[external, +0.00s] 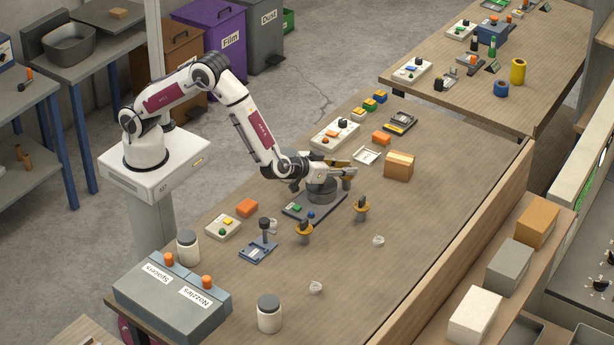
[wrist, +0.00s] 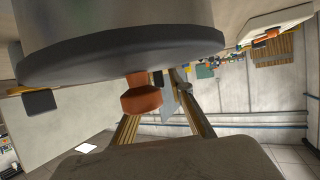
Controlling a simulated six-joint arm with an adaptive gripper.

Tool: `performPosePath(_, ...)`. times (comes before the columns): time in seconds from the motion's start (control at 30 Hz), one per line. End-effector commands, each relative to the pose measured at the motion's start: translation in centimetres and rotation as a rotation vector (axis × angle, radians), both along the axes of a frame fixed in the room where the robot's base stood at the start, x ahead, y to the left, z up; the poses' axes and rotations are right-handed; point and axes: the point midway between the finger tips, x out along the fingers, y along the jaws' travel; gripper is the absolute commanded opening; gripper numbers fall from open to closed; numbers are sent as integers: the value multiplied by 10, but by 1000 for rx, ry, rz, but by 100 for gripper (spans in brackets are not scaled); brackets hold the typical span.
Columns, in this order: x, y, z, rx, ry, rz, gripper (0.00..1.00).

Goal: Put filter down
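No part is labelled as the filter, so I cannot tell for certain which one it is. In the external view a grey round part (external: 322,195) is over the dark rectangular base (external: 300,208), right under my wrist. My gripper (external: 350,168) points right, low over the table, its tan fingers just beyond this part. In the wrist view a large grey cylinder with a dark rim (wrist: 120,45) fills the top, and an orange-brown knob (wrist: 142,98) shows below it. My gripper's fingers (wrist: 165,90) run up behind the knob. Their tips are partly hidden, so their grip is unclear.
Two tan-topped posts (external: 304,231) stand in front of the base. A cardboard box (external: 399,166) and a white tray (external: 367,156) are to the right. A blue fixture (external: 258,249) and white jars (external: 269,315) are at the left. The front right tabletop is mostly clear.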

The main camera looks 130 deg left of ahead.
Motion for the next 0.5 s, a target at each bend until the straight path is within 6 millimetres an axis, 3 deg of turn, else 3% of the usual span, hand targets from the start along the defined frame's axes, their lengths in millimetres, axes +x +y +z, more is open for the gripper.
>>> performPosePath(0.07,0,0,0,0,0,0,0)
performPosePath(0.5,0,0,2,1,0,0,0)
